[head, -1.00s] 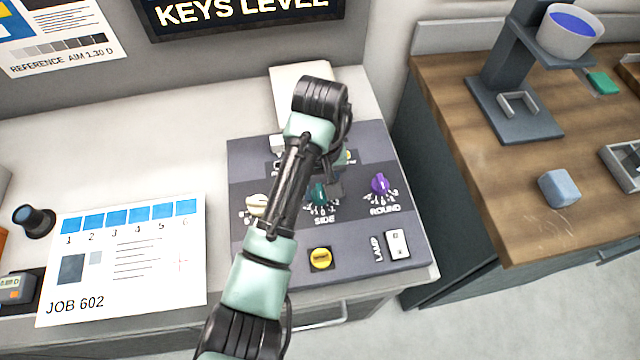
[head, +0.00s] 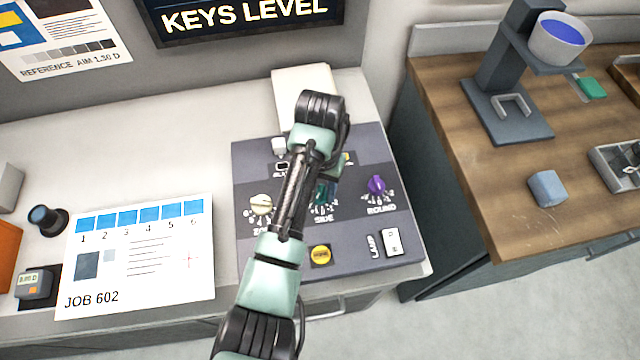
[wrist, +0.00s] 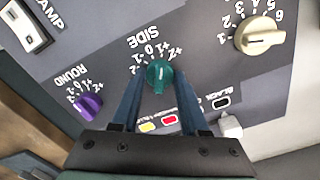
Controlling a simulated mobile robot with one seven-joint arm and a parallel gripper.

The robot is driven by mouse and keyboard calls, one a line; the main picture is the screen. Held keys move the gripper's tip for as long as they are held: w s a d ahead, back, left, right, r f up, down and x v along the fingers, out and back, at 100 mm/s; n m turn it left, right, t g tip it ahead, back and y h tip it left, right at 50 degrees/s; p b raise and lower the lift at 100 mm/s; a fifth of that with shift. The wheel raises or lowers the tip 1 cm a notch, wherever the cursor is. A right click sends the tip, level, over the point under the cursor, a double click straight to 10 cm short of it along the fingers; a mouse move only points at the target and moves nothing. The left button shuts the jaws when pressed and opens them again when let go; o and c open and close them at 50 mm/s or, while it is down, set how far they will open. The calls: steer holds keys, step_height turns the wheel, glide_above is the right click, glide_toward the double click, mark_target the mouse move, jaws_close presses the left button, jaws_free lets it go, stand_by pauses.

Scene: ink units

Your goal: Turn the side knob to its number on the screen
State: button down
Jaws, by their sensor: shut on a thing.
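The teal side knob (wrist: 158,74) stands on the grey control panel (wrist: 205,75), above a printed arc of numbers. My gripper (wrist: 158,83) has one blue finger on each side of it and is shut on it. A pale pointer line on the knob faces roughly toward the SIDE label; I cannot read its exact number. In the head view my arm partly hides the side knob (head: 327,193). The screen (head: 245,15) at the top shows KEYS LEVEL; its upper part is cut off and no side number is visible.
A cream knob (head: 262,204) and the purple ROUND knob (head: 376,185) flank the side knob. A yellow button (head: 320,255) and the LAMP switch (head: 392,242) sit at the panel's front. A JOB 602 sheet (head: 140,255) lies left on the counter.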

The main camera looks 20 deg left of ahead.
stand_by(0.3)
steer(key=shift+c, duration=2.1)
jaws_free()
step_height(320, 180, up, 13)
steer(key=p, duration=0.5)
steer(key=shift+p, duration=0.4)
steer(key=shift+f, duration=0.1)
